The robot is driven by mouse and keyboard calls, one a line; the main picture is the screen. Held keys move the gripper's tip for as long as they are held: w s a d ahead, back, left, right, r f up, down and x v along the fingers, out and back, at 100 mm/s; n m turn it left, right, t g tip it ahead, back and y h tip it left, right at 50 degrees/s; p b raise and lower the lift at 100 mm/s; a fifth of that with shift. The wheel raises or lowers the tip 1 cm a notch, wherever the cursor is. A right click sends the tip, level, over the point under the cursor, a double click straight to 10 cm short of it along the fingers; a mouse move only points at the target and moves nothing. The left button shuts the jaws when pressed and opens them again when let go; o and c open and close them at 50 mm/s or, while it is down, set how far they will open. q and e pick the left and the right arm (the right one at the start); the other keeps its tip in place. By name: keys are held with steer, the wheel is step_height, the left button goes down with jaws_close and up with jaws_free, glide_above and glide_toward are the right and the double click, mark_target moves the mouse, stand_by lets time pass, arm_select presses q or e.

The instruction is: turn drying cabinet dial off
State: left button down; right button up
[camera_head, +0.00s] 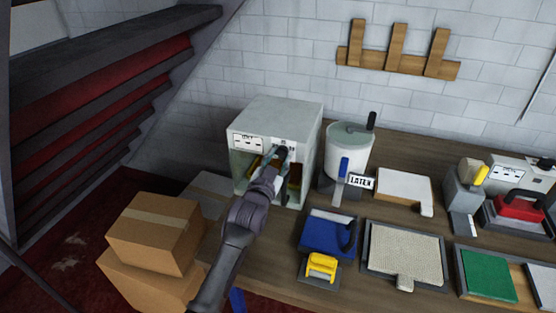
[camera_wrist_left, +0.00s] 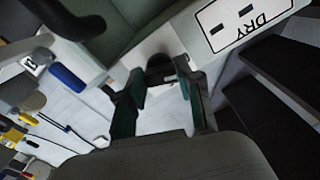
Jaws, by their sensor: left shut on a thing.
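The drying cabinet (camera_head: 275,113) is a light grey box on the wooden bench, against the tiled wall. Its front panel carries a white DRY label (camera_head: 249,143), which also shows in the left wrist view (camera_wrist_left: 245,25). My left gripper (camera_head: 282,154) is at the upper right of the cabinet front. In the left wrist view its dark green fingers (camera_wrist_left: 158,88) are shut on the dark dial (camera_wrist_left: 160,73), one on each side. The fingers and wrist hide part of the dial, so its setting cannot be read. My right gripper is not in view.
A white pot (camera_head: 348,150) with a LATEX label stands right of the cabinet. A blue tray (camera_head: 325,237), a woven mat (camera_head: 405,252) and a green pad (camera_head: 488,274) lie at the front. Cardboard boxes (camera_head: 155,225) stand left of the bench.

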arm_select(q)
steer(key=shift+f, duration=0.1)
steer(key=c, duration=0.8)
jaws_free()
steer(key=shift+o, duration=0.2)
steer(key=v, duration=1.2)
